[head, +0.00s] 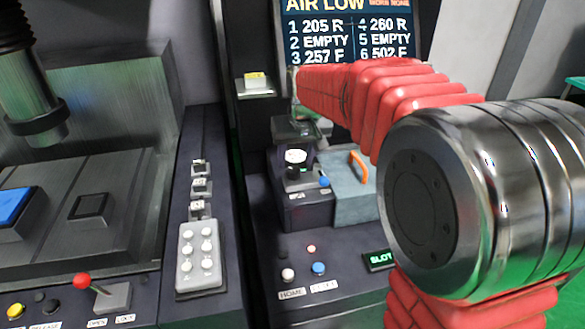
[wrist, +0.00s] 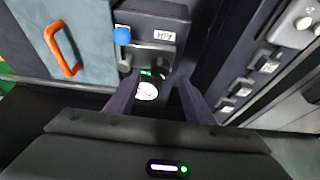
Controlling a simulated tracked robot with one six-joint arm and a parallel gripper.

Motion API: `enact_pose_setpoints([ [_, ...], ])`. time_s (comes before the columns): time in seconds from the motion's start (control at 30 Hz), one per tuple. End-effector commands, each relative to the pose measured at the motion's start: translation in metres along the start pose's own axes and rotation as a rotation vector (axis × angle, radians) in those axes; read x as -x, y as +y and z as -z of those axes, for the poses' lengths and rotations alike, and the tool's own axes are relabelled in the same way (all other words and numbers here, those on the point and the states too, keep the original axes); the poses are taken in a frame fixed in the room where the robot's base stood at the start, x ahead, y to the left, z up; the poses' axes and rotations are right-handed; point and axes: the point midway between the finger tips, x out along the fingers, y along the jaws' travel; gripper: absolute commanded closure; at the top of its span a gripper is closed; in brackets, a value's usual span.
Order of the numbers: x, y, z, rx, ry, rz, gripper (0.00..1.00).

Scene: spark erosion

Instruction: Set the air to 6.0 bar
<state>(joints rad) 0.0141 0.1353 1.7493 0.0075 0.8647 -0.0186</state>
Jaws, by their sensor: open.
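The air unit (head: 308,207) is a dark block on the console, with a small label. Its round white gauge face (head: 296,156) also shows in the wrist view (wrist: 147,90), between my fingers; I cannot read its needle. A blue ball-ended handle (head: 324,181) sits at the unit's side and shows in the wrist view (wrist: 121,36) beyond my left finger. My gripper (wrist: 158,82) is open, its fingers either side of the gauge area, with nothing visibly gripped. I cannot tell whether they touch the unit. The screen (head: 345,30) reads AIR LOW.
A grey-blue box with an orange handle (head: 358,167) stands beside the unit. Buttons, including a blue one (head: 318,268), and a green SLOT display (head: 380,260) lie in front. A grey keypad (head: 198,256) and a red-knobbed lever (head: 82,281) are to the left.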

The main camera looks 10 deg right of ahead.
Motion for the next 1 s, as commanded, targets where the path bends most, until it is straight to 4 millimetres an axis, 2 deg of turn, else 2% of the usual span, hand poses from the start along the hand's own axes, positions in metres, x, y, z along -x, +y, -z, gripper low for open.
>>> enact_pose_setpoints([
  [0.2,-0.034,0.0,0.0,0.0,-0.002,0.0,0.52],
  [0.4,-0.051,0.0,0.0,0.0,-0.001,0.0,0.52],
  [0.73,-0.054,0.0,0.0,0.0,0.0,0.0,0.52],
  [1.0,-0.054,0.0,0.0,0.0,0.0,0.0,0.7],
])
